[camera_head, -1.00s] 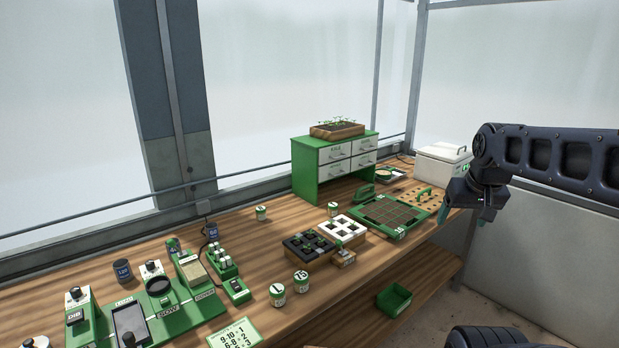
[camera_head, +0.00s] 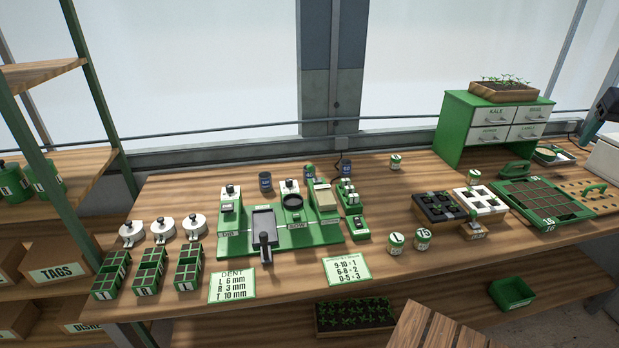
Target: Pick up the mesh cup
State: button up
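No object is clearly marked as the mesh cup. A round dark cup-like piece (camera_head: 292,201) sits on the green station at SOW and may be it; its surface is too small to tell. My gripper (camera_head: 592,128) shows only in part at the right edge, above the bench's far right end and far from the SOW station. Its fingers are mostly cut off, so I cannot tell whether it is open or shut.
The green station (camera_head: 318,238) stands mid-bench. White lidded pots (camera_head: 162,228) and green seed trays (camera_head: 148,272) are left of it. Number tins (camera_head: 422,239), black and white cell trays (camera_head: 438,208) and a drawer cabinet (camera_head: 458,120) are right. A shelf rack (camera_head: 65,160) stands far left.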

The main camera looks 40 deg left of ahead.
jog(key=w+a+n+g, duration=0.1)
jog(key=w+a+n, duration=0.1)
jog(key=w+a, duration=0.9)
jog(key=w+a+n+g, duration=0.15)
jog(key=w+a, duration=0.55)
jog(key=a, duration=0.8)
jog(key=w+a+f+n, duration=0.15)
jog(key=a+f, duration=0.25)
jog(key=a, duration=0.8)
jog(key=w+a+f+n, duration=0.15)
jog(key=a+f, duration=0.25)
jog(key=a, duration=0.7)
jog(key=n+g, duration=0.1)
jog(key=n, duration=0.2)
send_near(309, 175)
jog(key=w+a+f, duration=0.1)
jog(key=w+a, duration=0.1)
jog(key=a, duration=0.1)
jog(key=shift+h, duration=0.4)
jog(key=f, duration=0.5)
jog(key=shift+d+f, duration=0.15)
jog(key=shift+d, duration=0.1)
jog(key=shift+w+d+f, duration=0.1)
jog(key=shift+d+f, duration=0.05)
jog(key=shift+f, duration=1.2)
jog(key=shift+d+f, duration=0.1)
jog(key=shift+f, duration=1.25)
jog(key=c, duration=1.1)
jog(key=shift+o, duration=0.2)
